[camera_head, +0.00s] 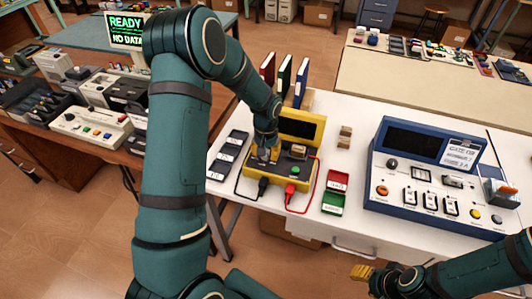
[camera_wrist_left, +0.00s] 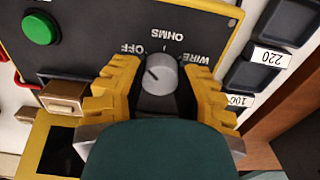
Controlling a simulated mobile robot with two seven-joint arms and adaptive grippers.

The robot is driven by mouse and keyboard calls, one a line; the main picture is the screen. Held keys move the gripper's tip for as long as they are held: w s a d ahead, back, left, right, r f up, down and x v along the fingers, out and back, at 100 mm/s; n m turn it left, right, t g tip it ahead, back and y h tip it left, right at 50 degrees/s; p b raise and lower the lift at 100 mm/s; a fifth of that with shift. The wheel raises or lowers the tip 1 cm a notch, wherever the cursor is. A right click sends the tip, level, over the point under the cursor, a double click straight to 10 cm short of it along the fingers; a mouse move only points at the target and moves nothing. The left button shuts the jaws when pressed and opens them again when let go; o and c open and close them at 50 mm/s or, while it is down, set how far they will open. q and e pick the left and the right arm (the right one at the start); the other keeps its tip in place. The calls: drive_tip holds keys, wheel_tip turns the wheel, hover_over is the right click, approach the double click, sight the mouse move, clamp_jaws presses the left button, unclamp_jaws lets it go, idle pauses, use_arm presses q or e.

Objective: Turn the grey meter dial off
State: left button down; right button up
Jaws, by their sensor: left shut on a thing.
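The yellow meter (camera_head: 312,158) stands on the white table with a dark screen and a dark front panel. Its grey dial (camera_wrist_left: 160,74) shows in the left wrist view, between upside-down labels OFF, OHMS and WIRE. A dark mark on the dial slants to the upper left, toward the OFF side. My left gripper (camera_head: 264,152) is at the meter's left part and hides the dial in the head view. In the left wrist view its yellow fingers (camera_wrist_left: 160,84) are shut on the dial from both sides. My right gripper (camera_head: 362,272) is low at the right, away from the meter.
A green button (camera_wrist_left: 39,29) is on the meter's panel. Black and red leads (camera_head: 292,190) plug into its front. Dark labelled trays (camera_head: 227,153) lie left, red and green trays (camera_head: 335,190) right. A blue console (camera_head: 420,175) stands farther right.

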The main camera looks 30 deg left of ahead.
use_arm(q)
drive_tip(key=shift+s, duration=0.1)
drive_tip(key=c, duration=0.6)
unclamp_jaws()
drive_tip(key=shift+o, duration=0.2)
drive_tip(key=shift+r, duration=0.1)
wheel_tip(320, 180, up, 12)
